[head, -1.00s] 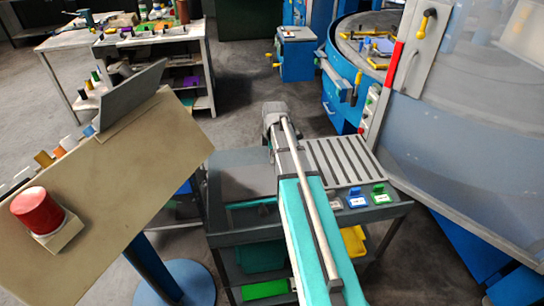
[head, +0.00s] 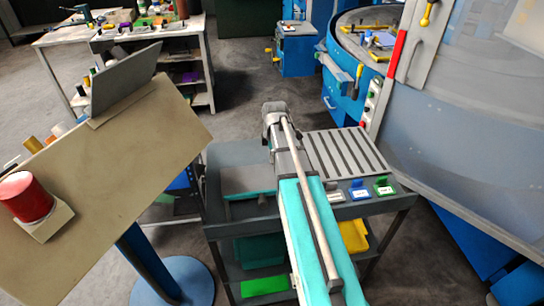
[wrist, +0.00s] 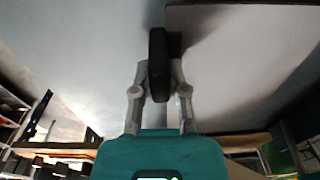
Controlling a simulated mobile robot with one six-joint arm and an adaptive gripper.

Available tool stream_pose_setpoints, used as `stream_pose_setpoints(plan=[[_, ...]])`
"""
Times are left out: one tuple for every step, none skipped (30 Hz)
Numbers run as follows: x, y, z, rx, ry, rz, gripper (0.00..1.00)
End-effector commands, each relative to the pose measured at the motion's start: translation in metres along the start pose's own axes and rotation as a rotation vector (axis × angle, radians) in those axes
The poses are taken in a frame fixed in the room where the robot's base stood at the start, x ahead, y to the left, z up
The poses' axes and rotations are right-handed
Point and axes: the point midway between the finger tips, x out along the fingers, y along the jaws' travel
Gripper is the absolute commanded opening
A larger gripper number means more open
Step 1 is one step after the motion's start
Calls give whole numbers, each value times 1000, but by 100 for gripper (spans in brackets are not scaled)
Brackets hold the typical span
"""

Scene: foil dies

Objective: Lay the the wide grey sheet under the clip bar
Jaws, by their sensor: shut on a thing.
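In the wrist view my gripper (wrist: 160,88) is shut, with its fingers closed at a dark block-like part in the middle. The exact grip is hard to see. In the head view my arm reaches over a dark cart and hides the gripper. A grey panel with a teal edge (head: 248,180) shows left of the arm. I cannot make out the clip bar for certain.
The cart (head: 215,222) carries a slotted rack (head: 345,155) with blue and green tags at its front. A slanted beige console (head: 130,140) with a red button (head: 24,197) stands at left. A large blue machine (head: 455,215) stands at right. Floor beyond the cart is clear.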

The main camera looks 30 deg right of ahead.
Motion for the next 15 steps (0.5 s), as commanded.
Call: stream_pose_setpoints(plan=[[0,0,0,0,0,0,0],[0,0,0,0,0,0,0],[0,0,0,0,0,0,0],[0,0,0,0,0,0,0],[0,0,0,0,0,0,0],[0,0,0,0,0,0,0],[0,0,0,0,0,0,0],[0,0,0,0,0,0,0],[1,0,0,0,0,0,0],[1,0,0,0,0,0,0],[1,0,0,0,0,0,0],[2,0,0,0,0,0,0],[2,0,0,0,0,0,0],[3,0,0,0,0,0,0],[3,0,0,0,0,0,0]])
